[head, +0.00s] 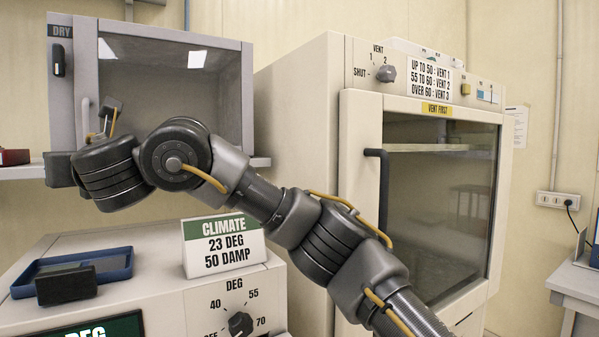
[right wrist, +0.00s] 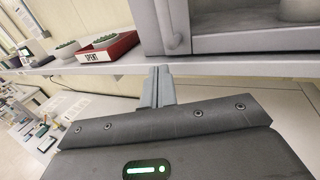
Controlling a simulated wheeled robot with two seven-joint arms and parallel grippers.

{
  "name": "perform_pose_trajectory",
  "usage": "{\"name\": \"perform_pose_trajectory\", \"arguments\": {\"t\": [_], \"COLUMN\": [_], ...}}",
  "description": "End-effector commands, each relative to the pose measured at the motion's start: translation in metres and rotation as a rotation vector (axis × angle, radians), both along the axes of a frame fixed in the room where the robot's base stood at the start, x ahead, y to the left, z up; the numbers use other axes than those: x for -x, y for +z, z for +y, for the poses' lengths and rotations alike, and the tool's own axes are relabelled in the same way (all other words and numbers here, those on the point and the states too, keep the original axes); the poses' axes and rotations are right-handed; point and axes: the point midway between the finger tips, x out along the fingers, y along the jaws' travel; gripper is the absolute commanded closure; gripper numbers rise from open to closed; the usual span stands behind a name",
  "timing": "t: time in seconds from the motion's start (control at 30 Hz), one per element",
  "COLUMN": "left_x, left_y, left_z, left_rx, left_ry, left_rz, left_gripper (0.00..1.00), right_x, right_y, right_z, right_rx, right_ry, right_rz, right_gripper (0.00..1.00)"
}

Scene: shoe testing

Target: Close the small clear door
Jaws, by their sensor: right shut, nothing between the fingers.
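The small cabinet marked DRY (head: 60,31) stands on a wall shelf at the upper left of the head view. Its clear door (head: 175,85) has a grey frame and an upright handle (head: 86,118) on the left side. The door looks about flush with the cabinet front, but I cannot tell whether it is fully closed. My right arm reaches across from the lower right and covers the cabinet's lower front. My right gripper (right wrist: 157,88) is shut and empty, at the shelf edge below and left of the handle (right wrist: 174,32) in the right wrist view. My left gripper is out of view.
The shelf (right wrist: 225,65) also holds a red tray marked SPENT (right wrist: 108,47) and a white bowl (right wrist: 66,49). Below are a climate box with a sign (head: 224,244) and a blue tray (head: 115,263). A large oven with a glass door (head: 440,200) stands right.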

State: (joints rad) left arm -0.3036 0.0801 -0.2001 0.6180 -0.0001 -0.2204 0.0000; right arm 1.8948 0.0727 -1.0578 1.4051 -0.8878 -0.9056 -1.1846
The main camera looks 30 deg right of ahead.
Motion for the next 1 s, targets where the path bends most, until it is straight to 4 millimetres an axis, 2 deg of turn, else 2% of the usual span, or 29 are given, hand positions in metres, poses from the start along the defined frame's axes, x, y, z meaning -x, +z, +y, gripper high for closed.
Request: {"name": "perform_pose_trajectory", "arguments": {"t": [0.77, 0.87, 1.0], "left_x": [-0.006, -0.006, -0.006], "left_y": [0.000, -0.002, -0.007], "left_z": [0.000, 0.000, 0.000], "left_rx": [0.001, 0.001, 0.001], "left_ry": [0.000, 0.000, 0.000], "left_rz": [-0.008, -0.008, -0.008], "left_gripper": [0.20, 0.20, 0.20], "right_x": [-0.004, -0.001, 0.011], "right_y": [0.000, 0.000, -0.001], "right_z": [-0.002, 0.000, 0.007], "right_rx": [0.000, 0.000, -0.001], "right_ry": [-0.013, -0.011, 0.002], "right_rz": [0.000, -0.001, -0.002], "right_gripper": [1.00, 1.00, 1.00]}}
